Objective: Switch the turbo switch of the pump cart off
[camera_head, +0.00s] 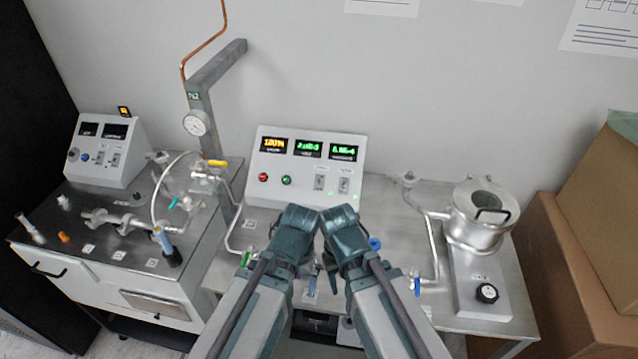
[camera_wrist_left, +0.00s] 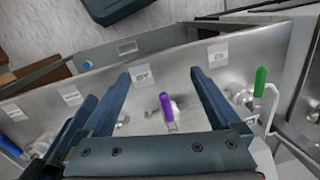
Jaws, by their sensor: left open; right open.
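A sloped white control box (camera_head: 306,170) stands at the back of the middle steel bench. It has three lit displays, red and green buttons and two toggle switches, a left one (camera_head: 319,183) and a right one (camera_head: 344,185); green lights glow near the right one. A smaller box (camera_head: 105,150) with toggles stands on the left cart. The labels are too small to tell which switch is the turbo switch. My left gripper (camera_wrist_left: 160,74) is open and empty above the bench, a purple handle (camera_wrist_left: 167,105) showing between its fingers. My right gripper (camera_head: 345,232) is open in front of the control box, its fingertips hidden.
Glass tubing (camera_head: 120,221) and a gauge post (camera_head: 196,123) stand at left. A steel chamber (camera_head: 480,215) stands at right, beside cardboard boxes (camera_head: 570,260). Green (camera_wrist_left: 260,80) and blue (camera_head: 417,285) valve handles stick up along the bench.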

